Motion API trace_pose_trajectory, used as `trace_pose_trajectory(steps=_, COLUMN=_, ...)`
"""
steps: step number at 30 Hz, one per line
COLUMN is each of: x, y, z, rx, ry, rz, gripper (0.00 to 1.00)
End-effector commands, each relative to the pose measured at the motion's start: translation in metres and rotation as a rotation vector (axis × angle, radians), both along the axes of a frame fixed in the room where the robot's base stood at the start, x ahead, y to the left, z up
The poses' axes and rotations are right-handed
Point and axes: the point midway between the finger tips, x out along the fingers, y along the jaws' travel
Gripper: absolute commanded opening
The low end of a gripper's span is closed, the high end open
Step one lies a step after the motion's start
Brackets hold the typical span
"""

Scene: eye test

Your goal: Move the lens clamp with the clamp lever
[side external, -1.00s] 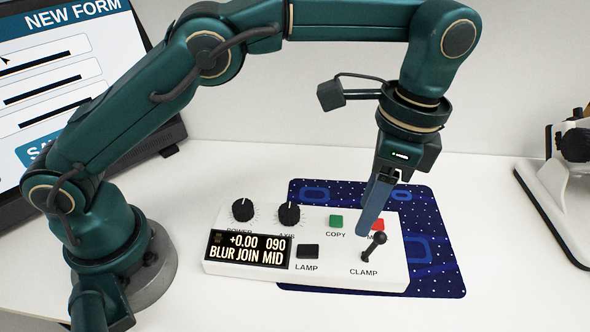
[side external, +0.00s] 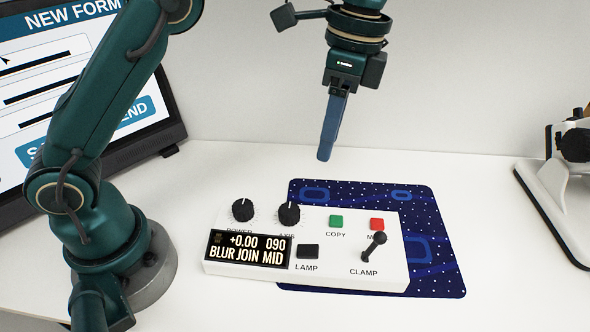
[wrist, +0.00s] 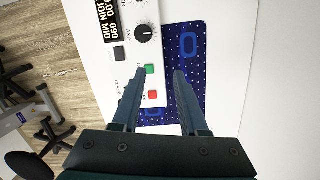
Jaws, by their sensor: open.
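The clamp lever (side external: 375,246) is a black stick with a round knob, above the label CLAMP at the right of a white control box (side external: 225,273). It leans up and to the right. My gripper (side external: 326,155) is in the air above and behind the box, well apart from the lever. In the wrist view my gripper (wrist: 158,76) has its two fingers spread with nothing between them. The lever cannot be made out there. The lens clamp itself is not identifiable in these views.
The box has a display (side external: 247,249) reading +0.00, 090, BLUR JOIN MID, two black knobs, a black LAMP button (side external: 308,251), a green COPY button (side external: 336,221) and a red button (side external: 377,224). A blue mat (side external: 440,250) lies under it. A monitor stands left, a white-based device (side external: 550,190) right.

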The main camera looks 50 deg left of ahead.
Motion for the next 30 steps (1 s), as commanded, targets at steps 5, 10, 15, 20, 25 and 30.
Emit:
trace_pose_trajectory(steps=5, x=0.013, y=-0.026, z=-0.014, rx=-0.043, ry=-0.067, rz=0.076, gripper=0.43)
trace_pose_trajectory(steps=10, x=0.002, y=-0.09, z=-0.044, rx=-0.104, ry=-0.088, rz=0.067, gripper=0.43)
trace_pose_trajectory(steps=15, x=-0.015, y=-0.115, z=-0.059, rx=-0.106, ry=-0.064, rz=0.008, gripper=0.43)
trace_pose_trajectory(steps=20, x=-0.017, y=-0.115, z=-0.073, rx=-0.104, ry=-0.062, rz=0.005, gripper=0.43)
trace_pose_trajectory(steps=25, x=-0.017, y=-0.116, z=-0.094, rx=-0.104, ry=-0.062, rz=0.004, gripper=0.43)
trace_pose_trajectory(steps=30, x=-0.018, y=-0.116, z=-0.106, rx=-0.105, ry=-0.064, rz=0.004, gripper=0.43)
